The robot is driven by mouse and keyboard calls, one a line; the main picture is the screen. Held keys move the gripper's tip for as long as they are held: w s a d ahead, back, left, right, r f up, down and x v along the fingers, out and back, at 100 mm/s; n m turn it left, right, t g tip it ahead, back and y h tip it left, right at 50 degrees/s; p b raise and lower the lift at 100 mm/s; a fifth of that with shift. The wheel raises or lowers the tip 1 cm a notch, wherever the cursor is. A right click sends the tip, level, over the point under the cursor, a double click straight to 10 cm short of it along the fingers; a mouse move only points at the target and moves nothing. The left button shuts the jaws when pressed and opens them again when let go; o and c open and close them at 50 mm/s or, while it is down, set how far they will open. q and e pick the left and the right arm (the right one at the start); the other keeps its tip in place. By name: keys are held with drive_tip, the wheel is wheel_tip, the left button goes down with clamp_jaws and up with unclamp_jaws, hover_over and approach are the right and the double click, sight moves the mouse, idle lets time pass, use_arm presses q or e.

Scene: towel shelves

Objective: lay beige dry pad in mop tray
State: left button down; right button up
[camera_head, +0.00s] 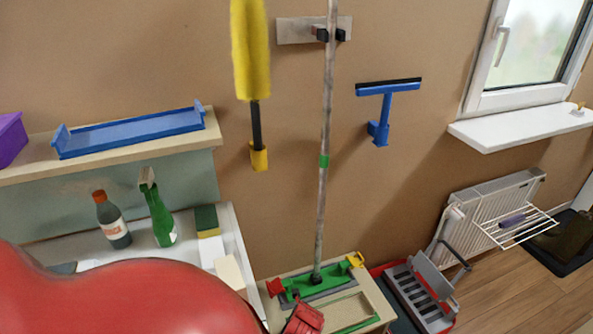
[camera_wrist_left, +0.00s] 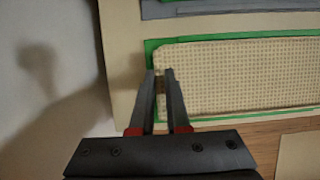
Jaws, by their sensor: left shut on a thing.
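The beige pad (camera_wrist_left: 240,75) has a fine checked weave and lies flat in the left wrist view. The green-edged mop tray (camera_wrist_left: 152,50) shows along its left, far and near sides. My left gripper (camera_wrist_left: 163,78) is shut on the pad's left edge, low over the tray. In the head view my left gripper (camera_head: 303,318) is at the bottom centre, over the near part of the tray (camera_head: 360,325). The pad's right end is cut off in the wrist view. My right gripper is in neither view.
A mop with a green head (camera_head: 315,281) stands on the wooden bench (camera_head: 375,290) just behind the tray. A grey wringer bucket (camera_head: 418,290) is to the right. A green spray bottle (camera_head: 160,215) and a dark bottle (camera_head: 112,222) stand at left.

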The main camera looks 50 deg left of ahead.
use_arm(q)
drive_tip(key=shift+f, duration=0.4)
idle(0.4)
drive_tip(key=c, duration=0.8)
unclamp_jaws()
